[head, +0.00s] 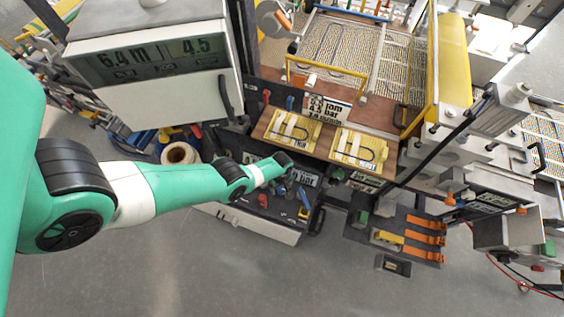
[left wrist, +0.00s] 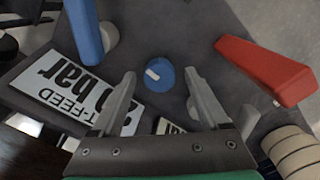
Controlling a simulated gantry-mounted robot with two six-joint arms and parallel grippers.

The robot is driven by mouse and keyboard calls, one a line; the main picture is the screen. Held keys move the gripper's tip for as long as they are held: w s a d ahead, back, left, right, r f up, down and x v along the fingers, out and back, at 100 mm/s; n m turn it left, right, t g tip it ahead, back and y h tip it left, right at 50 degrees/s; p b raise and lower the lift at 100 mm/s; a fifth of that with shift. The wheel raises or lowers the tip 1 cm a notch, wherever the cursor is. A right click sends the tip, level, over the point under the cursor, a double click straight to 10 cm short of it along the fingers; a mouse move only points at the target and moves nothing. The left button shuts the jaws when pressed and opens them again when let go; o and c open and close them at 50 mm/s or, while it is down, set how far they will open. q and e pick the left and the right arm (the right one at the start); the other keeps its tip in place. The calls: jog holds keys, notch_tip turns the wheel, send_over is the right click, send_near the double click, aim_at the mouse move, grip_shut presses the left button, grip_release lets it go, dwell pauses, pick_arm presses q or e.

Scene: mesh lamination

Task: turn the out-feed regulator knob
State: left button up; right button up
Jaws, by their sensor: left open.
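The out-feed regulator knob (left wrist: 158,73) is a small round blue knob with a white pointer mark, on a dark panel. A white label (left wrist: 65,85) reading "T-FEED" and "bar" lies beside it, upside down in the left wrist view. My left gripper (left wrist: 160,77) is open, with one finger on either side of the knob in the picture and a gap to each side. I cannot tell how far the fingertips are above the panel. In the head view my left gripper (head: 283,162) is over the dark control panel and hides the knob. My right gripper is not in view.
A red lever (left wrist: 265,70) stands right of the knob and a blue handle (left wrist: 84,30) to its left. A ridged beige cylinder (left wrist: 296,152) is at the lower right. In the head view, yellow plates (head: 291,130) lie on the brown bench behind the panel.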

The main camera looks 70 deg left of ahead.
pick_arm(q)
grip_shut()
dwell(0.3)
jog(key=shift+m, duration=0.4)
jog(key=m, duration=1)
jog(key=shift+m, duration=0.3)
jog(key=m, duration=1.1)
